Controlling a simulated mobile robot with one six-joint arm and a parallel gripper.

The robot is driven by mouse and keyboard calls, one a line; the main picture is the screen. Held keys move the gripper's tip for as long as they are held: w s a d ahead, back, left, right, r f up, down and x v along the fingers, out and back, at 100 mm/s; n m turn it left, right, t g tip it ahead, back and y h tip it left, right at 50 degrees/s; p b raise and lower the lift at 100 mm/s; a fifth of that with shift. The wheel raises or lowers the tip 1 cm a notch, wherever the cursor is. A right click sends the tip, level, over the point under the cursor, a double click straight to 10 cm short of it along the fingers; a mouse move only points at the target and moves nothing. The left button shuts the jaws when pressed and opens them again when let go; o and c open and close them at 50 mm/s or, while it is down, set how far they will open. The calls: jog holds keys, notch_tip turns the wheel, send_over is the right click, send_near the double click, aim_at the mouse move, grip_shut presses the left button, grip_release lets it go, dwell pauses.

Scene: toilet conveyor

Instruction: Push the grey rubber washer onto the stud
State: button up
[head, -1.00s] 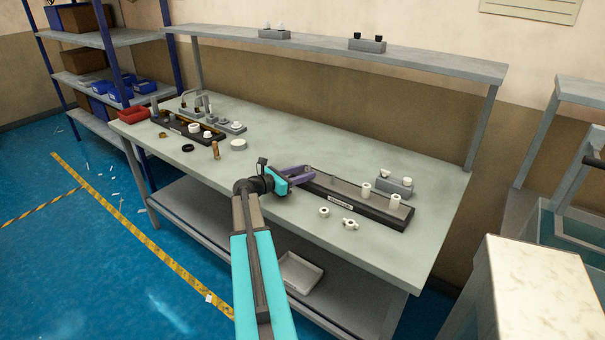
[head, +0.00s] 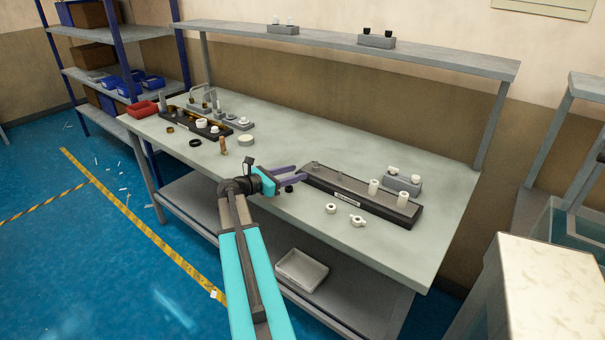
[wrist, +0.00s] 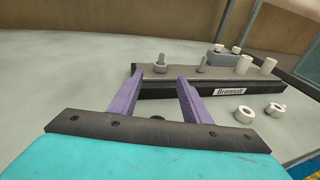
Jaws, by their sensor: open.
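My gripper (wrist: 160,76) is open, its purple fingers spread and pointing at the left part of the dark board (wrist: 190,92). In the head view my gripper (head: 299,171) is by the left end of the board (head: 345,201). A short stud (wrist: 160,58) stands on the board with a grey ring, which looks like the grey rubber washer (wrist: 159,68), low around it. Whether the ring sits fully flat is too small to tell. A second stud (wrist: 203,62) to its right shows no ring. Nothing shows held between the fingers.
A small black part (wrist: 157,118) lies on the table between the fingers. White cylinders (head: 374,187) stand at the board's right; white fittings (head: 357,220) lie in front. A grey block (head: 402,184) is behind. A second board (head: 196,124) and red bin (head: 143,109) are left.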

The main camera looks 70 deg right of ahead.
jog(key=shift+b+v, duration=0.4)
jog(key=shift+v, duration=2.75)
jog(key=shift+r, duration=0.1)
